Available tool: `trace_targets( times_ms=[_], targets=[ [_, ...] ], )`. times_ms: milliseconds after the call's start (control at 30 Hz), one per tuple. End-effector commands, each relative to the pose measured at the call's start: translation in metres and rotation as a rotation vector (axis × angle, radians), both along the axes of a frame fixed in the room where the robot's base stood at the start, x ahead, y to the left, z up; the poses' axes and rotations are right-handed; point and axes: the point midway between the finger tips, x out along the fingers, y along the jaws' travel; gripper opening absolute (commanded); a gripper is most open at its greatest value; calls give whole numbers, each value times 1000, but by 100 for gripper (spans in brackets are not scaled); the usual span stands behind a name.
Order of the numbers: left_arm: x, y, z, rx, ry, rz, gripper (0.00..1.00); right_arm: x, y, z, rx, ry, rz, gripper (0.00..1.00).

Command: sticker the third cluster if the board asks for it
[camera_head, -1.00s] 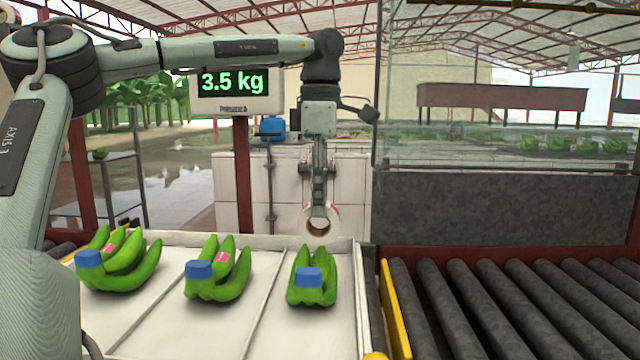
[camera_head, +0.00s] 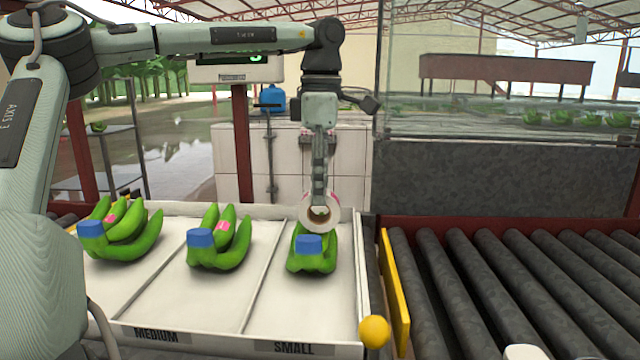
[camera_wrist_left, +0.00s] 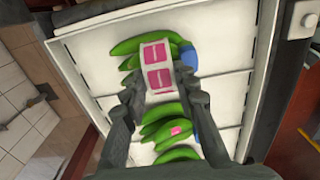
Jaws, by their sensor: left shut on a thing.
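The third banana cluster (camera_head: 318,262), green with a blue band (camera_head: 309,244), lies in the right lane of the white tray (camera_head: 145,317). No sticker shows on its visible part. My left gripper (camera_head: 320,200) is shut on a sticker roll (camera_head: 334,216), which hangs over the cluster's back end and hides some of it. In the left wrist view, the roll (camera_wrist_left: 157,66) shows pink labels above the cluster (camera_wrist_left: 126,47). Whether they touch is unclear. The middle cluster (camera_head: 236,257) and left cluster (camera_head: 143,243) each carry a pink sticker. My arm mostly covers the display board (camera_head: 210,74).
Lane labels read MEDIUM (camera_head: 156,335) and SMALL (camera_head: 285,348). A yellow ball (camera_head: 374,331) stands at the tray's front right corner. A roller conveyor (camera_head: 500,290) lies to the right, beside a yellow rail (camera_head: 394,290). A glass panel (camera_head: 440,110) rises behind it.

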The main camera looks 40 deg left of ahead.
Motion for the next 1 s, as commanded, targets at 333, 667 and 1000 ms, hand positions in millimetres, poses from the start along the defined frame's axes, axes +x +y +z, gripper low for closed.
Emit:
trace_targets(
  times_ms=[333, 667, 1000],
  targets=[
    [0, 0, -1, 1, -1, 0, 0, -2, 3, -1, 4, 2, -3, 40],
    [0, 0, -4, 0, 0, 0, 0, -1, 3, -2, 5, 1, -3, 40],
    [0, 0, -5, 0, 1, 0, 0, -1, 3, -2, 6, 0, -3, 40]
  ],
)
